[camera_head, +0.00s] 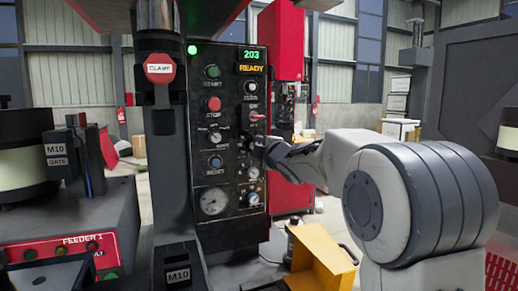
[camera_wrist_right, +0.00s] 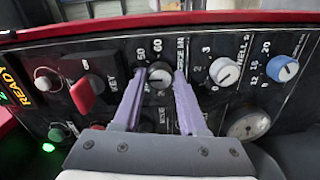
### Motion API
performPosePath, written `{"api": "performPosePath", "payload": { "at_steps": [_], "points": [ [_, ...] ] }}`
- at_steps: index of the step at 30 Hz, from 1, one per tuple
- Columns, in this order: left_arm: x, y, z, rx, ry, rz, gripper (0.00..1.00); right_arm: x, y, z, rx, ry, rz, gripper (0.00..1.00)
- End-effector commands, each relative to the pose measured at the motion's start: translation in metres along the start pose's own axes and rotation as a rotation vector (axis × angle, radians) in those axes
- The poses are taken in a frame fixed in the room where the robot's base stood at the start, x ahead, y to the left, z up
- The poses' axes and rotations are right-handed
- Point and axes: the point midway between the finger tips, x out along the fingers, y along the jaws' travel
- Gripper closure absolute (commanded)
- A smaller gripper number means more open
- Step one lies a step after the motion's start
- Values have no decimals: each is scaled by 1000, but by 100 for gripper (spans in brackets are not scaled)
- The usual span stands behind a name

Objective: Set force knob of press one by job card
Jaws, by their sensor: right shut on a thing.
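The press control panel (camera_head: 231,150) is dark and upright, with a display (camera_head: 251,61) reading 203 and READY. My right gripper (camera_head: 264,147) is at the right column of the panel, below the red key switch (camera_head: 257,115). The gripper hides this knob in the head view. Part of its label is covered by a finger. My left gripper is not in view. I cannot make out a job card.
Beside the held knob are a white dwell knob (camera_wrist_right: 224,71), a blue knob (camera_wrist_right: 285,68) and the red key switch (camera_wrist_right: 88,92). A gauge (camera_head: 214,201) is low on the panel.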

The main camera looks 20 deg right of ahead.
Motion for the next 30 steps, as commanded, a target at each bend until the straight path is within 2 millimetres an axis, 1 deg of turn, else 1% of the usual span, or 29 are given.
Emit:
{"api": "performPosePath", "payload": {
  "at_steps": [6, 7, 8, 9, 17, 20, 23, 30],
  "points": [
    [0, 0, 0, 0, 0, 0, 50, 0, 0, 0, 1, 0, 0, 100],
    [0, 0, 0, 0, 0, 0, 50, 0, 0, 0, 1, 1, 0, 47],
    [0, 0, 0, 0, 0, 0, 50, 0, 0, 0, 1, 1, 0, 36],
    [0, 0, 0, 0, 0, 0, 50, 0, 0, 0, 1, 1, 0, 28],
    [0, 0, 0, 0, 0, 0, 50, 0, 0, 0, 2, 1, 0, 28],
    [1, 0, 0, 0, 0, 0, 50, -4, 0, 0, 2, 0, 0, 28],
    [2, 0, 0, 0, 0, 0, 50, -16, 0, 0, 3, 0, 2, 28],
    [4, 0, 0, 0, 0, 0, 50, -64, 2, 0, 1, -1, 3, 28]
  ]
}}
